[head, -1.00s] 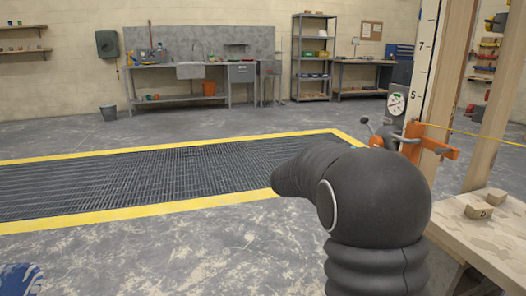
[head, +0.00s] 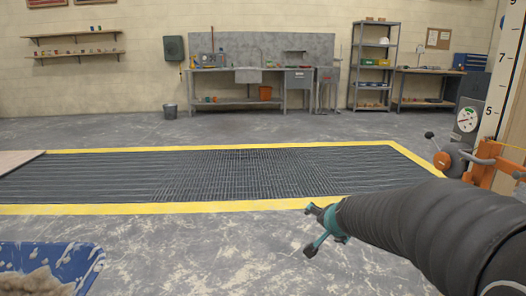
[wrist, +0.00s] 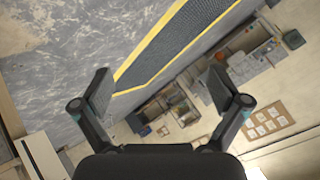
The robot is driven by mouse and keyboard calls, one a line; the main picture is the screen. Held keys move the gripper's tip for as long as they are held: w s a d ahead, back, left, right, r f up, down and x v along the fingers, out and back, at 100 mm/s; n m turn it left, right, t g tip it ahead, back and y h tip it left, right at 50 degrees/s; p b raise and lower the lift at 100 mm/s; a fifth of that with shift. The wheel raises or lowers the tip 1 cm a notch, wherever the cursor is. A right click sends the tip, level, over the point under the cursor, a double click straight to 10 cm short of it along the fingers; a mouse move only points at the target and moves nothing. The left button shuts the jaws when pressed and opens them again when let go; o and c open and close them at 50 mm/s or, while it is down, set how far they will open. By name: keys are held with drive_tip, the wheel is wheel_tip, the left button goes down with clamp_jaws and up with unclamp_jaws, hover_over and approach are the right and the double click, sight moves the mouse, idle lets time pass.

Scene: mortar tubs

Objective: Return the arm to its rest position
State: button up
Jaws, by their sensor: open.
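My arm reaches in from the right side of the head view, in a ribbed dark sleeve. My gripper (head: 312,228) is at its end, over the floor near the front edge of the yellow-bordered grating. In the wrist view my gripper (wrist: 162,90) shows its two fingers spread wide apart with nothing between them. The wrist view is tilted and looks across the room toward the back wall.
A blue tub (head: 85,262) with pale mortar stands at the lower left. The floor grating (head: 250,175) lies ahead. An orange device with a gauge (head: 467,120) stands at the right, close to my arm. A steel workbench (head: 235,85) and shelving (head: 375,68) line the back.

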drive_tip(key=s+r+n+g, duration=0.1)
drive_tip(key=s+n+g, duration=0.3)
drive_tip(key=s, duration=2.7)
drive_tip(key=shift+a+n+h, duration=0.25)
drive_tip(key=shift+n+h, duration=0.05)
drive_tip(key=shift+n, duration=1.9)
